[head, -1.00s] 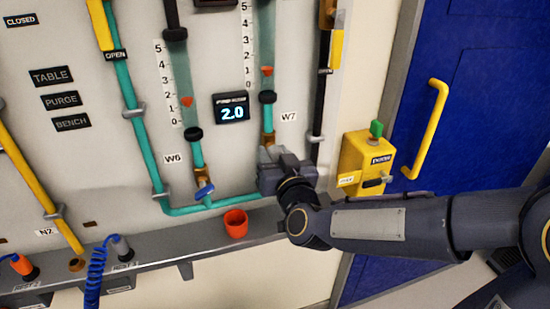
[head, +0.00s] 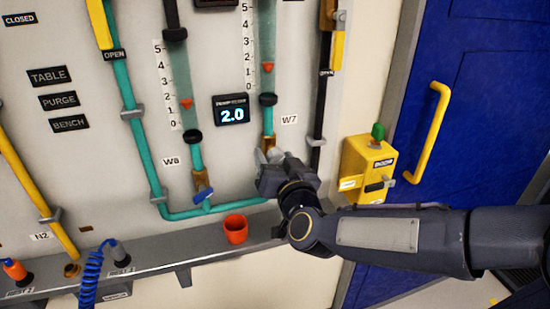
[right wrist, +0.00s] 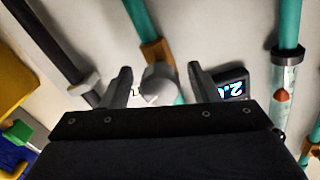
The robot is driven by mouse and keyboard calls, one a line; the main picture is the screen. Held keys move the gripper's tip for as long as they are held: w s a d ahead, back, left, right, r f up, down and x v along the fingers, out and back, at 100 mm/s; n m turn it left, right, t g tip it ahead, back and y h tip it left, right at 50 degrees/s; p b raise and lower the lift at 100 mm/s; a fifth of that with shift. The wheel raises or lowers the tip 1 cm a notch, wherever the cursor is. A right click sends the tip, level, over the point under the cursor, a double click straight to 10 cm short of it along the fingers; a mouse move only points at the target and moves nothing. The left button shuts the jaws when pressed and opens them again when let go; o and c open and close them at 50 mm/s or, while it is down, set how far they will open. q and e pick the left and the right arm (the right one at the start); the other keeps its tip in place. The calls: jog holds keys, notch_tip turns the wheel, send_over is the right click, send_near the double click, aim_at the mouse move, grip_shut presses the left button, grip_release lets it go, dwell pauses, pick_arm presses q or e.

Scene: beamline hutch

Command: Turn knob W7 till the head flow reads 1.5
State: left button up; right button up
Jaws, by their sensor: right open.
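The grey knob W7 (right wrist: 159,84) sits under the right flow tube (head: 267,45), by the W7 label (head: 289,119). My right gripper (head: 270,162) is in front of it and hides most of it in the head view. In the right wrist view the open fingers (right wrist: 160,88) stand on either side of the knob, with gaps visible; I see no clear contact. The display (head: 232,110) reads 2.0; part of it also shows in the right wrist view (right wrist: 232,88). The orange float (head: 267,67) is near 1 on the right tube's scale. My left gripper is not in view.
The blue knob W6 (head: 203,194) and its tube are left of my gripper. An orange cup (head: 235,229) stands on the ledge (head: 155,264) below. A yellow box (head: 368,165) with a green knob is to the right, before the blue door (head: 490,120).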

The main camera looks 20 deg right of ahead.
jog(key=s, duration=0.7)
jog(key=shift+s+d, duration=0.15)
jog(key=shift+s, duration=0.05)
jog(key=s+d+f+g+y, duration=0.1)
jog(key=s+d+f+g, duration=0.1)
jog(key=s+f+g, duration=0.4)
jog(key=s+d+f+n+g+y, duration=0.1)
jog(key=s+f+g, duration=0.5)
jog(key=s, duration=0.8)
jog(key=shift+d+f+y+p, duration=0.55)
jog(key=shift+d+f, duration=0.3)
jog(key=shift+d, duration=0.4)
dwell(2.1)
